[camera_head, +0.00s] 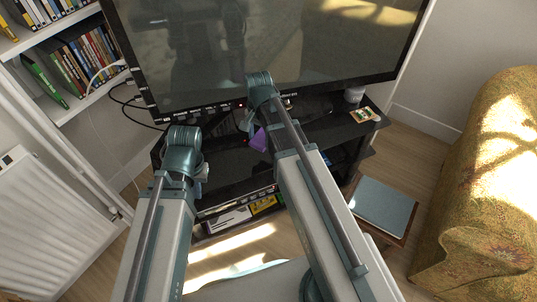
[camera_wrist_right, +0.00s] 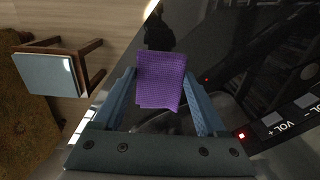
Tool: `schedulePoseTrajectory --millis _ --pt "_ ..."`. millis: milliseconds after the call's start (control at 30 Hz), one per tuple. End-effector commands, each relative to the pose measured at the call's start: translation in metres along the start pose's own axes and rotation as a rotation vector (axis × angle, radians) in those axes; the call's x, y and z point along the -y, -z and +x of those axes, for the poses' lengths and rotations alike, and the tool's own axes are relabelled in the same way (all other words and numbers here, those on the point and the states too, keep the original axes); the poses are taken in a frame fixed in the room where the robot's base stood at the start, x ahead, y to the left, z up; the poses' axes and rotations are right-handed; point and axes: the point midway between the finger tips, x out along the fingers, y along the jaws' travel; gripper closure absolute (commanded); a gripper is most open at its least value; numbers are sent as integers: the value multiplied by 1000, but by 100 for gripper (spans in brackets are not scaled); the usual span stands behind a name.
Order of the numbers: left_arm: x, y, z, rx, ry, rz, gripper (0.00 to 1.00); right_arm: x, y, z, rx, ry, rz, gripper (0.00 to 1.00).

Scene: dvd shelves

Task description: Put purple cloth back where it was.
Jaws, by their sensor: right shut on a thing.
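The purple cloth (camera_head: 259,140) hangs beneath my right gripper (camera_head: 250,122) in the head view, above the black TV stand (camera_head: 225,170) and in front of the TV's lower edge. In the right wrist view the cloth (camera_wrist_right: 161,80) is a folded, textured piece between the two blue-grey fingers, which are shut on it. My left gripper (camera_head: 201,180) is over the left part of the stand with nothing seen in it. Its fingers are too small and partly hidden to judge.
A large TV (camera_head: 270,50) stands at the back of the stand. A white cup (camera_head: 354,94) and a small colourful card (camera_head: 363,115) sit at the stand's right end. A stool with a blue-grey top (camera_head: 383,205), an armchair (camera_head: 485,190), a radiator (camera_head: 45,225) and shelves (camera_head: 65,110) stand around.

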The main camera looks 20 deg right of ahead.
Motion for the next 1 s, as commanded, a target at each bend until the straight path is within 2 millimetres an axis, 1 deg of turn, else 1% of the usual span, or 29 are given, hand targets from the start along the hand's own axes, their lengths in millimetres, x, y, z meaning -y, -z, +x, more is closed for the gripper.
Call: schedulePoseTrajectory --millis 33,67,100,167,200,300,400,500,633,733,767,867,1000 --pt "0 0 7 0 0 0 100 -2 -22 7 1 0 -8 70" --pt "-1 0 10 0 1 0 100 -3 -35 10 1 0 -8 70" --pt "-1 1 14 0 1 0 100 -4 -52 14 1 0 -8 70" --pt "-1 1 19 0 1 0 100 -6 -78 19 0 1 -7 70" --pt "-2 1 22 0 1 0 100 -8 -94 22 0 1 -6 70" --pt "-2 2 29 0 2 0 100 -14 -130 30 1 1 -3 70" --pt "-3 2 34 0 2 0 100 -19 -154 34 1 1 2 70" --pt "-3 2 36 0 3 1 100 -22 -167 36 1 1 6 70" --pt "-3 2 36 0 3 1 100 -22 -172 36 1 2 9 70" --pt "-3 2 36 0 3 1 100 -19 -165 36 1 2 12 70" --pt "-3 2 36 0 3 1 100 -18 -161 37 1 2 12 70" --pt "-3 2 39 0 3 1 100 -12 -139 39 1 2 15 70" --pt "-3 2 43 0 4 1 100 -4 -103 43 1 2 15 70"
